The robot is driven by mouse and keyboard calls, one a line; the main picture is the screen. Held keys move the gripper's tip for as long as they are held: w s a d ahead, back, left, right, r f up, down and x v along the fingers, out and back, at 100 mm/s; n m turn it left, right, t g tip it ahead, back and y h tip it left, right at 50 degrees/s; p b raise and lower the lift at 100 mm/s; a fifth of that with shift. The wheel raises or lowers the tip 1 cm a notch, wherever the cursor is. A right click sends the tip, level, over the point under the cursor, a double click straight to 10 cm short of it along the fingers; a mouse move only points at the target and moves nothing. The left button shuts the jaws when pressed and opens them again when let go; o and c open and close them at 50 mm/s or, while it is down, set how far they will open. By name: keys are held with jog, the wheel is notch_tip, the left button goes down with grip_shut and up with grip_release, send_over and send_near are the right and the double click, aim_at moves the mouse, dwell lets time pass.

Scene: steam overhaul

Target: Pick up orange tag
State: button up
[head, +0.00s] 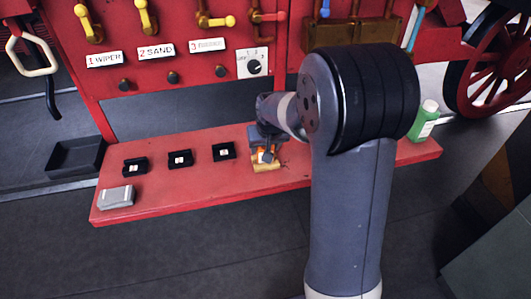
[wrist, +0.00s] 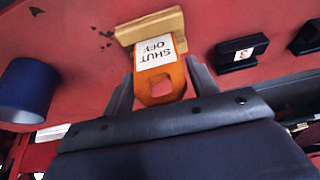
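The orange tag (wrist: 160,88) has a white label reading SHUT OFF. It stands in a light wooden block (wrist: 150,24) on the red running board. In the head view the orange tag (head: 262,151) shows only as a small patch behind my gripper, above the wooden block (head: 267,165). My gripper (wrist: 161,68) has one finger on each side of the tag, with narrow gaps near the fingertips. It looks open around the tag; firm contact is not visible. In the head view my gripper (head: 265,156) is low over the block, partly hidden by my wrist.
Several small black holders, one (head: 223,151) nearest my gripper, line the red board (head: 190,197) to the left. A grey box (head: 116,197) lies at its left end. A green bottle (head: 424,121) stands right, past my arm. A blue cylinder (wrist: 27,90) is near my gripper.

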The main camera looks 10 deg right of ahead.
jog(key=c, duration=0.7)
jog(key=shift+o, duration=0.2)
notch_tip(320, 180, up, 10)
jog(key=shift+r, duration=0.1)
